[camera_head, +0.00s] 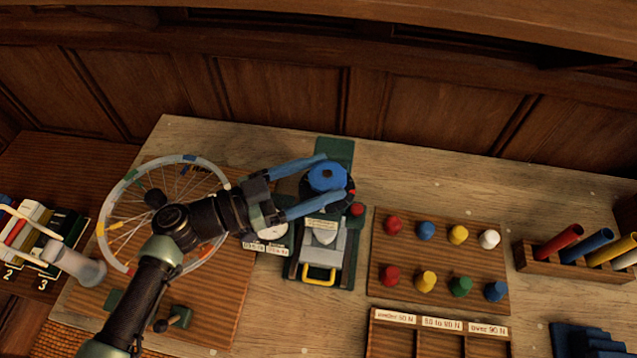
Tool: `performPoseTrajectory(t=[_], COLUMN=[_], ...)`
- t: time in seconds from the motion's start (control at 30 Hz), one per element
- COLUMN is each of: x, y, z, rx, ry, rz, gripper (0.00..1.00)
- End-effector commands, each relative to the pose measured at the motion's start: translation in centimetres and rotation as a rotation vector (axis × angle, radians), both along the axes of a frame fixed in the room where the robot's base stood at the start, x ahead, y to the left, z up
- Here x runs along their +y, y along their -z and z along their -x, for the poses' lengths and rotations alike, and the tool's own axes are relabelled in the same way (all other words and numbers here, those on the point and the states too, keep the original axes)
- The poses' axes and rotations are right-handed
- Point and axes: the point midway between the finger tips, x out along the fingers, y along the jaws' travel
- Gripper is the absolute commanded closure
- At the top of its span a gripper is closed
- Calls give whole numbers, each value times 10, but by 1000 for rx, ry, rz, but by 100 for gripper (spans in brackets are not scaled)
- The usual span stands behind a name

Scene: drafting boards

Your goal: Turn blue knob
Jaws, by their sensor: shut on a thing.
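The blue knob (327,177) is round and sits on top of a dark device with a green base (336,150), near the middle of the board. My gripper (323,182) reaches in from the left with its two blue fingers on either side of the knob, shut on it. My arm comes up from the lower left. A small red button (357,209) is just below and right of the knob. A grey block with a yellow handle (319,274) is on the same device, below the knob. The knob's far lower side is partly hidden by the finger.
A spoked wheel (103,229) lies at the left, partly under my arm. A wooden peg board (440,252) with coloured pegs is right of the device. A rack with coloured tubes (558,241) stands at far right. A labelled tray (440,322) is at the lower right.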

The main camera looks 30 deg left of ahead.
Motion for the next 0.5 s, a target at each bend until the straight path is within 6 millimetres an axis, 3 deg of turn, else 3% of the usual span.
performPoseTrajectory(t=[0.47, 0.5], x=[0, 0], y=[4, 4], z=[1, 1], rx=[7, 8], ry=[15, 15], rz=[-5, -6], gripper=[78, 19])
